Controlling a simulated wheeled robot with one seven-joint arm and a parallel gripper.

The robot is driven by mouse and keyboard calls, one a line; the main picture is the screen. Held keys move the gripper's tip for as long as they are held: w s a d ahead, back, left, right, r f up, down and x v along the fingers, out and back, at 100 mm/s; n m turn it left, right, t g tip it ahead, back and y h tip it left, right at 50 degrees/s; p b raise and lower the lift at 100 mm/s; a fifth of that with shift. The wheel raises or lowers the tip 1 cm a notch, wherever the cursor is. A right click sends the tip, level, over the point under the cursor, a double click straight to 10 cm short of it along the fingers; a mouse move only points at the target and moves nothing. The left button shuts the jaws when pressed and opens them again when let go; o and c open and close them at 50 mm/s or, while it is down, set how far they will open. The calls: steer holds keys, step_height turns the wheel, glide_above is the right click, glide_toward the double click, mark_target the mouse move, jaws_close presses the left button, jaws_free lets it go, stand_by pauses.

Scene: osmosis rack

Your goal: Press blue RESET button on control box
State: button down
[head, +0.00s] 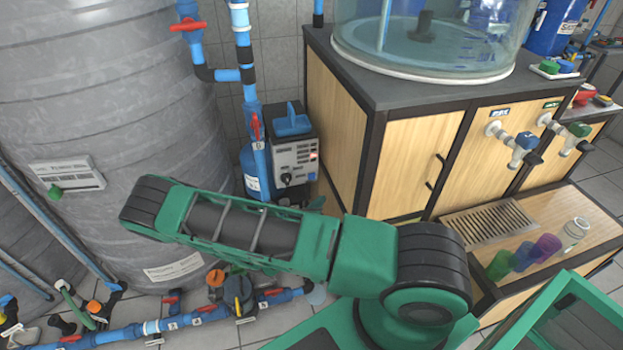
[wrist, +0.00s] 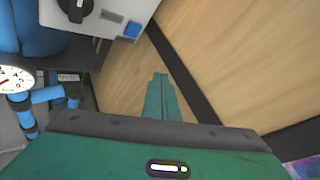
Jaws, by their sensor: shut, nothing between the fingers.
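The control box (wrist: 110,18) is light grey and shows at the top of the wrist view, tilted in the picture. It has a black rotary knob (wrist: 76,8) and a square blue button (wrist: 131,29) near its lower right corner. My arm hides most of the gripper in the head view.
The wooden cabinet (head: 337,115) stands directly right of the box, with its panel close to my fingers. Blue pipes (head: 247,75) with red valves run left of the box, before a large grey tank (head: 100,110). A pressure gauge (wrist: 15,78) shows at the wrist view's left.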

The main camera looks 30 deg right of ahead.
steer(key=shift+w, duration=0.1)
steer(key=w+d, duration=0.2)
steer(key=w, duration=0.6)
steer(key=shift+d, duration=0.2)
steer(key=shift+w, duration=0.2)
stand_by(1.9)
steer(key=shift+w+d, duration=0.15)
steer(key=shift+w, duration=0.15)
steer(key=shift+w+d, duration=0.1)
steer(key=shift+w, duration=0.25)
stand_by(0.9)
steer(key=shift+s, duration=0.1)
steer(key=shift+s+a, duration=0.25)
steer(key=shift+s, duration=0.4)
steer(key=shift+s, duration=0.1)
steer(key=shift+s+a, duration=0.25)
steer(key=shift+s, duration=0.55)
steer(key=shift+s+a, duration=0.2)
steer(key=shift+s, duration=0.55)
steer(key=shift+s+a, duration=0.25)
steer(key=shift+s, duration=0.55)
